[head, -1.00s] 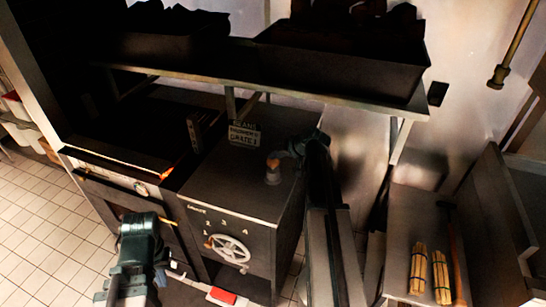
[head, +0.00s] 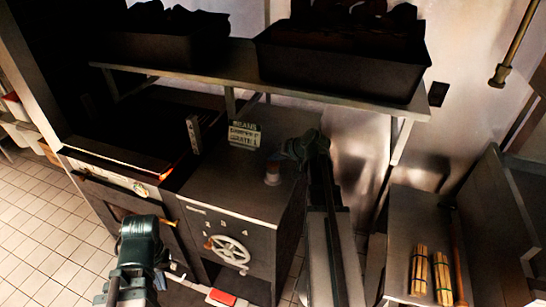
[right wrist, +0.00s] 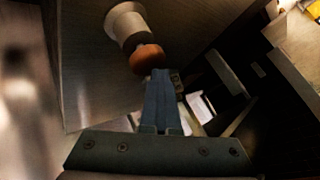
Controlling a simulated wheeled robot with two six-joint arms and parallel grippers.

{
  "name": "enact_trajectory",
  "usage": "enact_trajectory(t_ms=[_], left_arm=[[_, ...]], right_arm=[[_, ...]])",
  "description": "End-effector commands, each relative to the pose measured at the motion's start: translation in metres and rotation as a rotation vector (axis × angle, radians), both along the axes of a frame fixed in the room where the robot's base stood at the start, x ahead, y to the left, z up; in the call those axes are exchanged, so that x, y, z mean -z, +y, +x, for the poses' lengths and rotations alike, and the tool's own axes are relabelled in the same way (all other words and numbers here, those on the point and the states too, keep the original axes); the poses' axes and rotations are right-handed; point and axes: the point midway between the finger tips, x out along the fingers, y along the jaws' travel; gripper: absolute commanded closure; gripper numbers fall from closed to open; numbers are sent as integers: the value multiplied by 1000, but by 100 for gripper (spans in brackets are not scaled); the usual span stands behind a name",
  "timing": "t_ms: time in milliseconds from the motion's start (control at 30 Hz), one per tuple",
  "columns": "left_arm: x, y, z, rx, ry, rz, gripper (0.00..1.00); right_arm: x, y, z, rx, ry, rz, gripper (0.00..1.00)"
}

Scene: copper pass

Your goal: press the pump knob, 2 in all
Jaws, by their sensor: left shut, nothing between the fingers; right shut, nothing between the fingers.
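The pump knob (head: 272,169) is a small orange-brown cap on a pale round stem, standing upright on the dark metal cabinet top (head: 225,190). In the right wrist view the knob (right wrist: 147,58) and its pale collar are close by the fingertips. My right gripper (head: 285,150) is shut and empty, just above and right of the knob in the head view. Its shut fingers (right wrist: 160,75) point at the knob's edge; I cannot tell whether they touch it. My left gripper (head: 139,222) is shut and empty, low in front of the oven, away from the knob.
A small sign (head: 244,135) stands behind the knob. A shelf with dark bins (head: 340,70) hangs above the cabinet. A spoked handwheel (head: 230,250) is on the cabinet's front. Bundled sticks (head: 419,270) lie in a tray at right.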

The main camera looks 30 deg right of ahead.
Motion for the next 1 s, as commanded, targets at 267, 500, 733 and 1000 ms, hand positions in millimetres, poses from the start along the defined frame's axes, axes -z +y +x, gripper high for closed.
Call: enact_trajectory(t_ms=[267,500,733,1000], left_arm=[[-5,0,0,0,0,0,100],[-19,0,0,0,0,0,100],[-32,0,0,0,0,0,100],[-42,0,0,0,0,0,100]], right_arm=[[-4,0,0,-1,2,-1,100],[-19,0,0,-1,2,-1,100],[-32,0,0,-1,1,-1,100],[-42,0,0,1,1,-1,100]])
